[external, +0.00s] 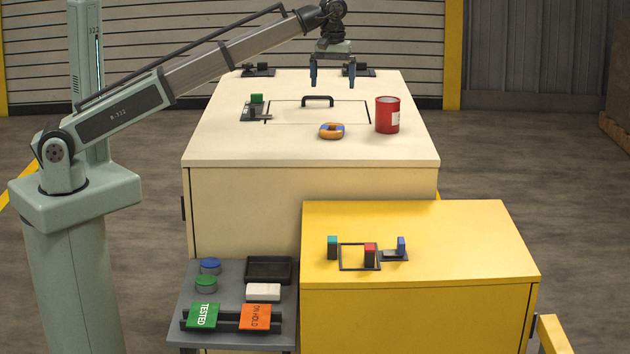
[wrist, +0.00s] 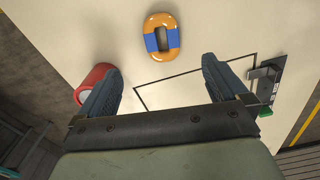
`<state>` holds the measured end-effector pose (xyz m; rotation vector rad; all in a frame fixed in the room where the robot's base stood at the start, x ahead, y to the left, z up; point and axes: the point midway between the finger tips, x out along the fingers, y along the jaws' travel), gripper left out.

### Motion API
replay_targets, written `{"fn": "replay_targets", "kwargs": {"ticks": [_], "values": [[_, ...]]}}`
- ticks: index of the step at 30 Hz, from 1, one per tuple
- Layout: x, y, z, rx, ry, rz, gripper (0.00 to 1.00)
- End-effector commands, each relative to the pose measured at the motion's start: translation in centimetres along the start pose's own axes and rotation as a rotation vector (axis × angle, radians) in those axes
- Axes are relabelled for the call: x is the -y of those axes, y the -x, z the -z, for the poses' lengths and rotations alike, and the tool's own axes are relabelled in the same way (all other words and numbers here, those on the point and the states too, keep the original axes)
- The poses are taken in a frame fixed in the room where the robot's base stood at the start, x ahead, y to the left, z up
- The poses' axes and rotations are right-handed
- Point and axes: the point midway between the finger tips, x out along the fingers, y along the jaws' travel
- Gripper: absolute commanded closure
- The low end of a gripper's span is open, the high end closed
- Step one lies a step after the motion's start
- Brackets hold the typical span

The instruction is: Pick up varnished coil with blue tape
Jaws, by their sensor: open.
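The varnished coil (external: 331,131) is an orange-brown oval ring with blue tape on two sides. It lies flat on the cream cabinet top, left of a red can. In the wrist view the coil (wrist: 161,37) shows at the top centre, its central opening visible, beyond my fingertips. My gripper (external: 332,84) is open and empty, above the far part of the cream top. The coil lies nearer the external camera than my gripper. In the wrist view my gripper's two fingers (wrist: 162,75) stand apart with nothing between them.
The red can (external: 388,115) stands right of the coil. A black handle (external: 317,99) rises from the cream top (external: 225,140) behind it. A black fixture with a green block (external: 257,100) is at left. A lower yellow cabinet (external: 460,235) and a grey shelf (external: 225,325) stand in front.

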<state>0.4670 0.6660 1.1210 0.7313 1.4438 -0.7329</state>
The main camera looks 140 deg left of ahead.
Motion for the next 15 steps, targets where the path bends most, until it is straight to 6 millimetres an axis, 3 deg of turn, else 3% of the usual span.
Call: {"fn": "replay_targets", "kwargs": {"ticks": [15], "values": [[0.1, -7.5, -0.1, 0.0, -0.002, 0.0, 0.0]]}}
